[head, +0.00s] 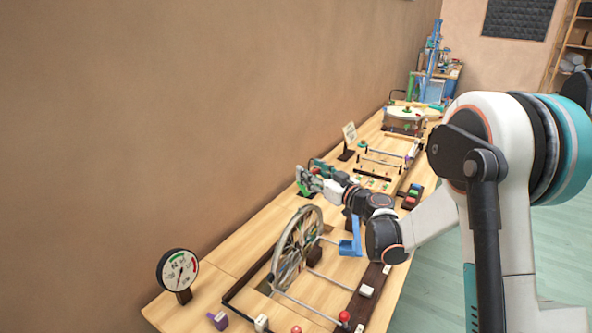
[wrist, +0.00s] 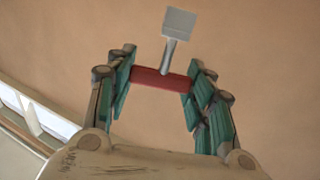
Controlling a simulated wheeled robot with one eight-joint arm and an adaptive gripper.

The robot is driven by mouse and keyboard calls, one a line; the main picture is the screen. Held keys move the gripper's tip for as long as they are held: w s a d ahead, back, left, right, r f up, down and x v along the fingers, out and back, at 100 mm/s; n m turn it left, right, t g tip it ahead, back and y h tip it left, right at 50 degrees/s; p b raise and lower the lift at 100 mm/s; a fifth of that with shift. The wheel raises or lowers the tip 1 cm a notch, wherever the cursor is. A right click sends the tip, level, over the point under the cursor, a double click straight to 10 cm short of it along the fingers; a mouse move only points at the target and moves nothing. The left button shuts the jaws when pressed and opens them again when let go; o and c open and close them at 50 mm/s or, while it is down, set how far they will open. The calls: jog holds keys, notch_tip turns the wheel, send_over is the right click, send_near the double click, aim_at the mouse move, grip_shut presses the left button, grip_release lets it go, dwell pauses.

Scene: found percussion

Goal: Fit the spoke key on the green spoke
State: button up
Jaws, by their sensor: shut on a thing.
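In the wrist view my gripper (wrist: 160,90) is shut on the spoke key (wrist: 160,80), with its teal finger pads at both ends of the key's red crossbar. The key's grey shaft and square head point up in that view, against the plain wall. In the head view my gripper (head: 308,177) is beyond the spoked wheel (head: 298,247) and apart from it. The key is too small to make out there. The wheel stands upright on the bench. I cannot pick out the green spoke among its spokes.
A dial gauge (head: 178,270) stands on the bench (head: 225,268) left of the wheel. A blue crank-like part (head: 351,238) is right of the wheel. A dark frame with rods and a red knob (head: 345,316) lies around the wheel's foot. A wall runs along the left.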

jog(key=a+n+g+y, duration=0.3)
jog(key=g, duration=0.1)
jog(key=shift+a+r+y, duration=0.3)
jog(key=shift+a+r, duration=0.05)
jog(key=shift+d, duration=0.1)
jog(key=shift+f+b, duration=2.1)
jog(key=shift+f, duration=0.85)
jog(key=shift+s+f+b, duration=0.1)
jog(key=shift+f+b, duration=1.15)
jog(key=o, duration=1.1)
jog(key=shift+o, duration=0.2)
